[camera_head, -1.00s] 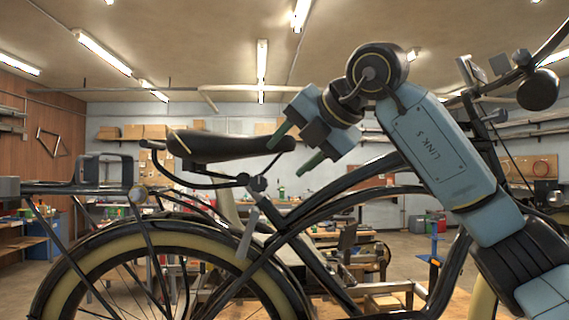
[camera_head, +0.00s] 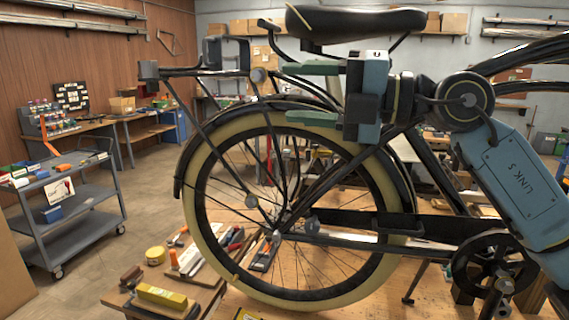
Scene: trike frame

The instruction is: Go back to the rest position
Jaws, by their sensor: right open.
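My right gripper (camera_head: 312,92) is in the middle of the head view, its arm coming in from the right. Its two green fingers point left, one above the other, well apart, with nothing between them. It appears in front of the upper rear wheel (camera_head: 215,235), just below the black saddle (camera_head: 355,22). Whether it touches the bike cannot be told. The trike frame (camera_head: 425,165) stands over a wooden bench, partly hidden by my right arm. My left gripper is not in view.
The wooden bench top (camera_head: 370,285) holds several hand tools at its left. A grey cart (camera_head: 75,225) with boxes stands at the left. A workbench (camera_head: 75,138) lines the brown wall. Open floor (camera_head: 125,255) lies between cart and bench.

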